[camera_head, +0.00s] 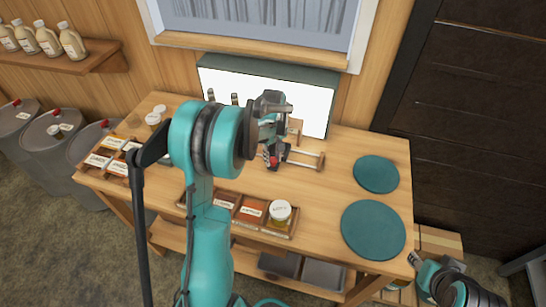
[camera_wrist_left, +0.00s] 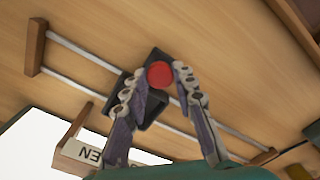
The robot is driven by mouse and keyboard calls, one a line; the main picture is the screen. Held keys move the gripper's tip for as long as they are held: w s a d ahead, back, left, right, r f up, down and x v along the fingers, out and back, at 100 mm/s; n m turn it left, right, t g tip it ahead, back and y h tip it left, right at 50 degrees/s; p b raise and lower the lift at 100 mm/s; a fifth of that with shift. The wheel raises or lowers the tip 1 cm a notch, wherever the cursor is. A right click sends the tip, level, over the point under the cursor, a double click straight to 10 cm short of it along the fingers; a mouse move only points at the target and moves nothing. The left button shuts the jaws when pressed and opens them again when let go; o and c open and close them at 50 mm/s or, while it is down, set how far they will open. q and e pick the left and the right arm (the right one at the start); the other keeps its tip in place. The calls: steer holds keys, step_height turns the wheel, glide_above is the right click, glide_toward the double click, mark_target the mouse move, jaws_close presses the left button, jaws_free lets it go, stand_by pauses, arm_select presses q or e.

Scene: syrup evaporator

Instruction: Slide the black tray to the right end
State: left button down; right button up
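The black tray (camera_head: 268,167) sits on two pale rails (camera_head: 303,155) on the wooden table, mostly hidden by my left gripper in the head view. In the left wrist view, the black tray (camera_wrist_left: 151,112) lies partway along the rails, with a red disc (camera_wrist_left: 159,75) on it. The rails' right-end wooden block (camera_head: 321,162) also shows at the left of the wrist view (camera_wrist_left: 36,47). My left gripper (camera_head: 272,155) is over the tray, its fingers apart on either side of the red disc; contact is unclear. My right gripper (camera_head: 414,260) is low at the right, its fingers unclear.
A small lettered sign (camera_wrist_left: 92,154) stands beside the rails. A white panel (camera_head: 312,105) stands behind. Bare tabletop lies between the rails and the discs.

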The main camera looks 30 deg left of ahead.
arm_select(q)
steer(key=d, duration=0.3)
steer(key=w+d, duration=0.1)
steer(key=d, duration=0.2)
steer(key=w+d, duration=0.1)
steer(key=d, duration=0.2)
steer(key=shift+w, duration=0.1)
steer(key=shift+w+d, duration=0.1)
steer(key=shift+d, duration=0.45)
steer(key=c, duration=1.3)
jaws_free()
steer(key=shift+o, duration=0.4)
steer(key=shift+d, duration=0.15)
steer(key=shift+r, duration=0.3)
step_height(320, 180, up, 11)
steer(key=shift+r, duration=0.2)
